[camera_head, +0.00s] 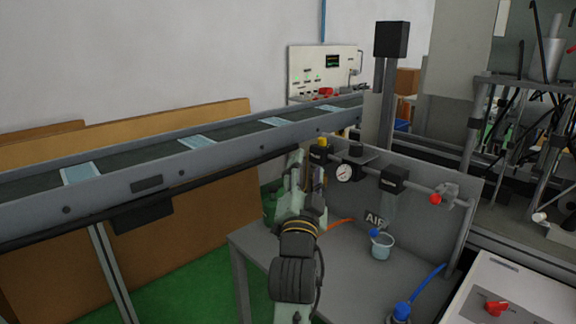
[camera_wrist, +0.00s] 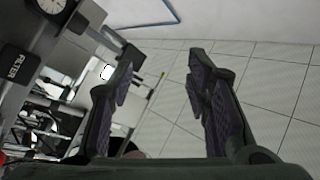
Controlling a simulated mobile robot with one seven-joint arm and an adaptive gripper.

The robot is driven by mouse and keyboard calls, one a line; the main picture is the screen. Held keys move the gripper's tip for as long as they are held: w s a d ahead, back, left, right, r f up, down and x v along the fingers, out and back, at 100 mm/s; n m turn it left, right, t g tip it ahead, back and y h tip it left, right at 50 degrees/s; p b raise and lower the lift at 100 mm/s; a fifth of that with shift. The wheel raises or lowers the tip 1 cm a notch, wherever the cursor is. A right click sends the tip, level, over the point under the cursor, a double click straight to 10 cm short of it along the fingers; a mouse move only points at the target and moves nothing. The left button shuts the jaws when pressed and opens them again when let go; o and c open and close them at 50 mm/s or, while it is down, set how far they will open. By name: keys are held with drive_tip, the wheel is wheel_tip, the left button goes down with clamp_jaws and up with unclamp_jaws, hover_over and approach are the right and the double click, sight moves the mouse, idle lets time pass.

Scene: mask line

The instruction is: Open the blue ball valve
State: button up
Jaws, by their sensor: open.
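Two blue parts show in the head view, and I cannot tell which is the ball valve. One is a small blue part (camera_head: 376,234) at the rim of a clear bluish cup (camera_head: 382,247) by the AIR panel. The other is a blue fitting (camera_head: 402,310) with a blue hose at the bottom edge. My gripper (camera_head: 302,165) is raised at the left end of the panel, left of both parts and apart from them. In the wrist view its fingers (camera_wrist: 161,66) are spread with nothing between them. Neither blue part is identifiable in the wrist view.
The grey AIR panel (camera_head: 450,178) carries a pressure gauge (camera_head: 344,173), a black regulator (camera_head: 394,180), a yellow-topped part (camera_head: 322,143) and a red-handled valve (camera_head: 436,199). A conveyor (camera_head: 130,180) runs behind my arm. The grey bench top (camera_head: 340,285) has bare room.

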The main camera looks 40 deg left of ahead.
drive_tip(key=shift+s+a+r+n+y, duration=0.35)
drive_tip(key=shift+s+r, duration=0.2)
drive_tip(key=shift+s, duration=0.1)
drive_tip(key=shift+s+a+r+n+y, duration=0.25)
drive_tip(key=shift+s+a+r+y, duration=0.1)
drive_tip(key=shift+s+r, duration=0.2)
